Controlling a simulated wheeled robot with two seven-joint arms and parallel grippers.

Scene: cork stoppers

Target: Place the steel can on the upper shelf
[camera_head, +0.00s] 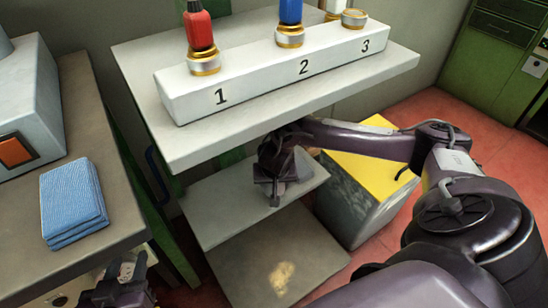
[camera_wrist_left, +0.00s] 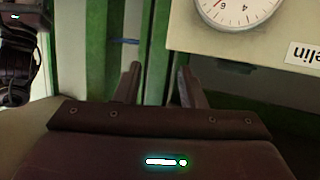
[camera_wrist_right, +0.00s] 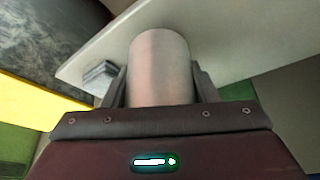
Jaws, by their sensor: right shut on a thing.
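My right gripper (camera_head: 275,180) reaches in under the white top, over the upper shelf (camera_head: 212,215). In the right wrist view, that gripper (camera_wrist_right: 158,90) is shut on the steel can (camera_wrist_right: 158,65), a plain pale cylinder between its fingers. A pale shelf board (camera_wrist_right: 230,50) shows behind the can there. In the head view the can is hidden by the gripper and arm; I cannot tell whether it touches the shelf. My left gripper (camera_head: 118,290) is low at the left bench's edge. In the left wrist view it (camera_wrist_left: 160,85) is open and empty.
The white top above the shelf holds a numbered block (camera_head: 270,75) with red and blue capped bottles. A lower shelf (camera_head: 235,265) lies beneath. A yellow-topped box (camera_head: 365,170) stands right of the shelves. A blue cloth stack (camera_head: 72,203) lies on the left bench.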

